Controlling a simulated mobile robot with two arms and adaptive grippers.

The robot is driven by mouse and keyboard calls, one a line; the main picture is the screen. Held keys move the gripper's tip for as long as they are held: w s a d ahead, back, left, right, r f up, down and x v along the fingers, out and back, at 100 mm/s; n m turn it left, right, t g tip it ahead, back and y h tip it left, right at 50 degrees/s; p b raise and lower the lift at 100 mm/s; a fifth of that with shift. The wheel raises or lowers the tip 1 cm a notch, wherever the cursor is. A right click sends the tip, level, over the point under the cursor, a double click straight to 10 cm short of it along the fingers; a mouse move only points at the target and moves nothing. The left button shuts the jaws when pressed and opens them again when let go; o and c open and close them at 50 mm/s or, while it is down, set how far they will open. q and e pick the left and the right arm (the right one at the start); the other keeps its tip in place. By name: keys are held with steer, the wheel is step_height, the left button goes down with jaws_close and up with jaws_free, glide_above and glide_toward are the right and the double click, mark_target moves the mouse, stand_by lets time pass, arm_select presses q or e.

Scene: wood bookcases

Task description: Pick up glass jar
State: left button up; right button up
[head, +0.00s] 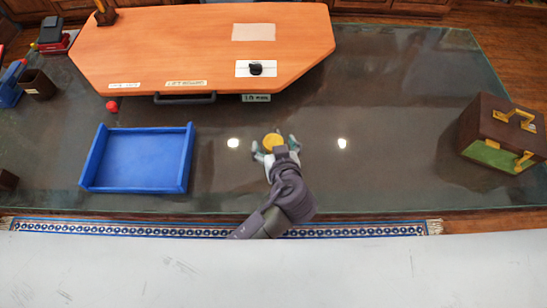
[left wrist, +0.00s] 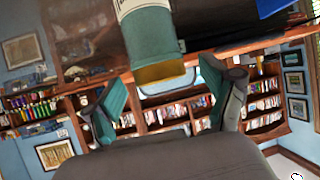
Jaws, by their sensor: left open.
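The glass jar (head: 272,141) stands on the glass-topped table, seen from above as a round yellow lid. In the left wrist view the jar (left wrist: 153,38) shows a teal body, a pale label and the yellow lid. My left gripper (head: 275,146) comes in from the near side, with a finger on each side of the jar. In the left wrist view its fingers (left wrist: 174,88) are spread wide, with gaps to the jar on both sides. It is open and holds nothing. The arm and palm hide part of the table. My right gripper is not in view.
A blue tray (head: 140,160) lies on the glass table (head: 400,115) to the left. A raised orange wooden board (head: 170,45) covers the back. A brown and green case (head: 500,138) stands at the right. The table between jar and case is clear.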

arm_select(q)
steer(key=shift+x, duration=0.8)
steer(key=shift+s, duration=0.15)
steer(key=shift+r, duration=0.1)
steer(key=shift+c, duration=1)
jaws_close()
